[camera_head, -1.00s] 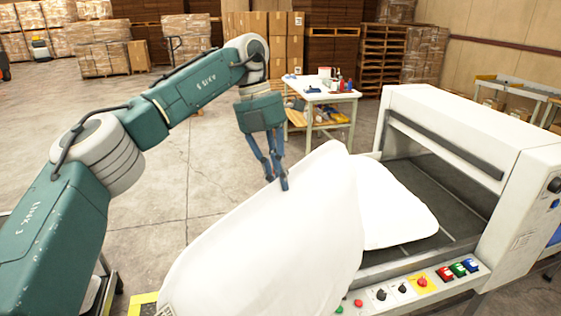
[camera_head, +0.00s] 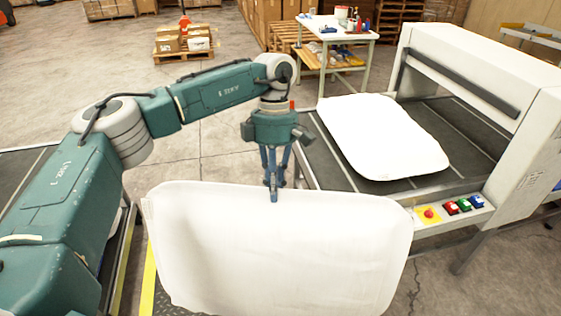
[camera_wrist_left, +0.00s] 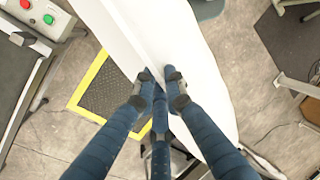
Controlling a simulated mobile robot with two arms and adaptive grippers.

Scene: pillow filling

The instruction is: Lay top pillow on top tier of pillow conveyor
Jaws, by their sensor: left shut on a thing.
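My left gripper (camera_head: 273,188) is shut on the upper edge of a white pillow (camera_head: 285,245), which hangs below it close to my head camera. In the left wrist view the blue fingers (camera_wrist_left: 160,88) pinch the pillow (camera_wrist_left: 205,85) at its edge. A second white pillow (camera_head: 380,135) lies flat on the dark bed of the white machine at the right, apart from the held one. A dark belt with a metal frame (camera_head: 22,172), perhaps the pillow conveyor, shows at the left edge, partly hidden by my left arm. My right gripper is not in view.
The white machine (camera_head: 500,75) has a button panel (camera_head: 450,208) at its front. A white worktable (camera_head: 335,32) with small items stands behind. A dark floor mat with a yellow border (camera_wrist_left: 92,82) lies below the held pillow. A loaded pallet (camera_head: 183,45) stands far back.

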